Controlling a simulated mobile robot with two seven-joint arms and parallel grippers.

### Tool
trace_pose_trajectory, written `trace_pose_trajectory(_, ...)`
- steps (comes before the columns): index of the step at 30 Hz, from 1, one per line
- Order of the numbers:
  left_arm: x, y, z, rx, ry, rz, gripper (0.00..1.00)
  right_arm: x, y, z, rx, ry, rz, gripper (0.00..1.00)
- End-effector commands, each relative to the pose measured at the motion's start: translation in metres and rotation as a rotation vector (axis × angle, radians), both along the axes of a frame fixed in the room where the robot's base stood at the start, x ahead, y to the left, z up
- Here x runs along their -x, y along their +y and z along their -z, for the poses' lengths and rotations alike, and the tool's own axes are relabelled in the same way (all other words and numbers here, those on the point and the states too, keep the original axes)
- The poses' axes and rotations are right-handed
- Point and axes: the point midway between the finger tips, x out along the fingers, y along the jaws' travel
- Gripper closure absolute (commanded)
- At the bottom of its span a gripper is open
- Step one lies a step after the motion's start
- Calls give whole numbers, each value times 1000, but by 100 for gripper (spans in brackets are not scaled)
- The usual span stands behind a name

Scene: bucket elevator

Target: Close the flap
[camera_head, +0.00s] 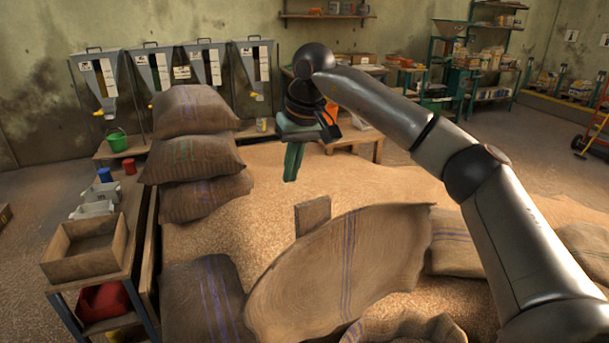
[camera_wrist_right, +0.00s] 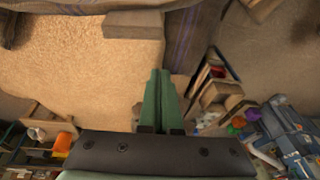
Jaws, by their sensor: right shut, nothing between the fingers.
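My right gripper (camera_head: 292,165) hangs above the grain, its green fingers pointing down, shut and empty. The shut fingers also show in the right wrist view (camera_wrist_right: 158,98). A large burlap sheet with blue stripes (camera_head: 340,265) stands tilted up in front of the gripper, nearer the camera. A small brown board (camera_head: 313,214) stands at its upper left edge, below and apart from the fingers. A brown board also shows at the top of the right wrist view (camera_wrist_right: 132,25), apart from the fingertips. I cannot tell which part is the flap. My left gripper is not in view.
Loose grain (camera_head: 360,180) spreads around. Stacked full sacks (camera_head: 200,150) stand left of the gripper. A wooden box (camera_head: 85,250) sits on a stand at the left. Grey hoppers (camera_head: 155,70) line the back wall. A sack (camera_head: 455,245) lies at the right.

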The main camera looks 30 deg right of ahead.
Motion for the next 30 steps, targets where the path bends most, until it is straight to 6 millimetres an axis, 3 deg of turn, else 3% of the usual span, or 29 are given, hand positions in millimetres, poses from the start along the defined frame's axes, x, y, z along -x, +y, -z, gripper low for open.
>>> trace_pose_trajectory(1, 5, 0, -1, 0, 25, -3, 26, 0, -15, -19, 38, -12, 1, 100)
trace_pose_trajectory(2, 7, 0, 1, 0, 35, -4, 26, 0, -22, -24, 55, -15, 1, 100)
trace_pose_trajectory(6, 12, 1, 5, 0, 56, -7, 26, 0, -37, -31, 95, -20, -5, 100)
trace_pose_trajectory(11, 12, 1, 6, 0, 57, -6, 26, -5, -38, -11, 97, -18, -6, 100)
trace_pose_trajectory(22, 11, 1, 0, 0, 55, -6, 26, -27, -39, 67, 95, -17, -6, 100)
trace_pose_trajectory(30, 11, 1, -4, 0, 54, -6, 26, 2, -36, 59, 93, -23, -7, 100)
